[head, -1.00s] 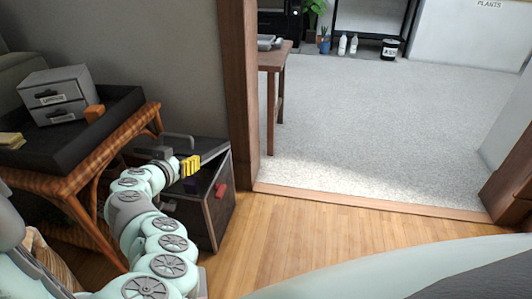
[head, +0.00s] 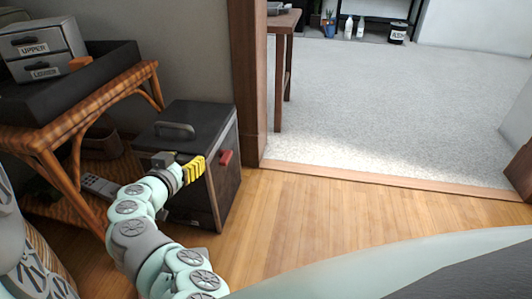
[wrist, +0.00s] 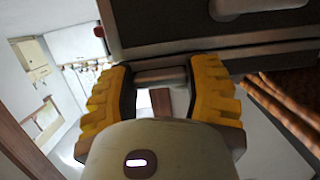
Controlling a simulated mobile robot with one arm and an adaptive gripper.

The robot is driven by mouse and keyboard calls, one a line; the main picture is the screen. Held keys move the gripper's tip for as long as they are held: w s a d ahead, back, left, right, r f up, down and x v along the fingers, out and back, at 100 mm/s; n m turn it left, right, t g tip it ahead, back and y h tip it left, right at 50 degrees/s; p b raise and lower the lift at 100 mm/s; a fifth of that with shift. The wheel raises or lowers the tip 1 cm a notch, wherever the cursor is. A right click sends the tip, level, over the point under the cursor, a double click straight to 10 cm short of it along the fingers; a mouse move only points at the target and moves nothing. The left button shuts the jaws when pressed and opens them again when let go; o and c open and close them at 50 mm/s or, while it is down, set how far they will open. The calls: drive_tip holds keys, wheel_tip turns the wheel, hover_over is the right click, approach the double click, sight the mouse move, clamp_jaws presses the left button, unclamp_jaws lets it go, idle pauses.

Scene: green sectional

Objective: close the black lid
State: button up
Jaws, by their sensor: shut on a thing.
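The black lid (head: 205,116) lies flat, or nearly flat, on top of a dark box (head: 228,188) on the wood floor, with a grey bar handle (head: 175,130) on top. My gripper (head: 192,168), with yellow ridged fingers, is at the lid's front edge. In the wrist view the fingers (wrist: 160,92) are on both sides of a small grey piece (wrist: 160,76) at the edge of the lid (wrist: 165,22), shut on it. My gripper and arm hide part of the front rim, so I cannot tell whether a small gap is left there.
A red piece (head: 225,157) is on the box's right side. A wicker table (head: 80,105) with a black tray and drawer unit (head: 42,48) stands close on the left. A wooden door post (head: 247,80) is just behind the box. Floor at the right (head: 340,220) is clear.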

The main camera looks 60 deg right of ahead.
drive_tip(key=shift+f, duration=0.45)
drive_tip(key=o, duration=1.3)
drive_tip(key=shift+r, duration=0.15)
drive_tip(key=v, duration=1.2)
drive_tip(key=shift+r, duration=0.1)
